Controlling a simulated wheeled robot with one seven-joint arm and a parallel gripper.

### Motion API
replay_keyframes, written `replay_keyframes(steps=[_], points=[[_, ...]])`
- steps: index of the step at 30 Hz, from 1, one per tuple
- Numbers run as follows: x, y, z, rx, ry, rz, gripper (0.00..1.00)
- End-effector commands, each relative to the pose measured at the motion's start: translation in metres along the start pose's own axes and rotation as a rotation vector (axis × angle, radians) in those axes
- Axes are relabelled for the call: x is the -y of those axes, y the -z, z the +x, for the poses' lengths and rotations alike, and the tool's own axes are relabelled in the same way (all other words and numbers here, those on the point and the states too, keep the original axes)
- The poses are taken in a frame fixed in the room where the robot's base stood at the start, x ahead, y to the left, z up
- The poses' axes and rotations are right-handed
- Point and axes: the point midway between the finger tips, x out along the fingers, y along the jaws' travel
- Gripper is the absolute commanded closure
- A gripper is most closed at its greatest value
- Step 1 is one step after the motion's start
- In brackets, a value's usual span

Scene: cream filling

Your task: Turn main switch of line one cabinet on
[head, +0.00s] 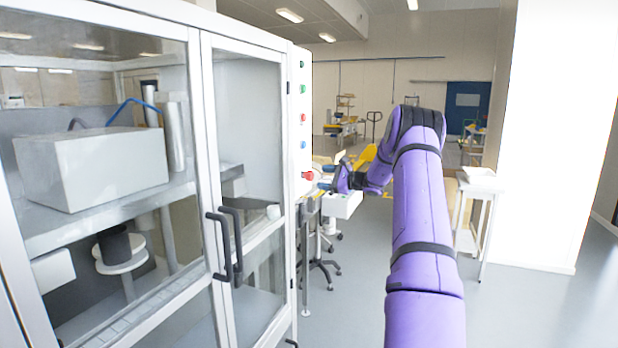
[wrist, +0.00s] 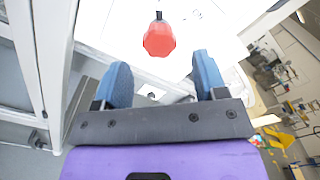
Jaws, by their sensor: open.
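A red main switch knob (head: 308,175) sticks out from the narrow white side panel of the glass-fronted cabinet (head: 207,150) in the head view. In the wrist view the red switch (wrist: 159,40) shows a black mark at its top and stands beyond my fingertips, near the top middle. My gripper (wrist: 160,72) is open, with its two blue fingers apart and nothing between them. In the head view my gripper (head: 326,186) is just right of the switch and slightly lower, apart from it as far as I can tell.
Green, red and blue buttons (head: 303,145) run up the panel above the switch. Black door handles (head: 230,245) stick out from the cabinet front. A stool (head: 322,265) and a white table (head: 480,185) stand beyond. The grey floor at right is clear.

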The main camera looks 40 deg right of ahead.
Motion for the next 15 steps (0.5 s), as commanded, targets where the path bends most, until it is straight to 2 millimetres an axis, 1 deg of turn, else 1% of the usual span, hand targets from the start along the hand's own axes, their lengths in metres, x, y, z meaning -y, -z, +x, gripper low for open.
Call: replay_keyframes(steps=[1,6,10,15], points=[[-0.001,-0.001,0.011,0.003,-0.002,-0.001,0.35],[-0.001,-0.001,0.039,0.002,-0.002,0.000,0.35],[0.000,-0.001,0.053,0.001,-0.002,0.000,0.35],[0.000,-0.001,0.062,0.000,-0.001,-0.001,0.35]])
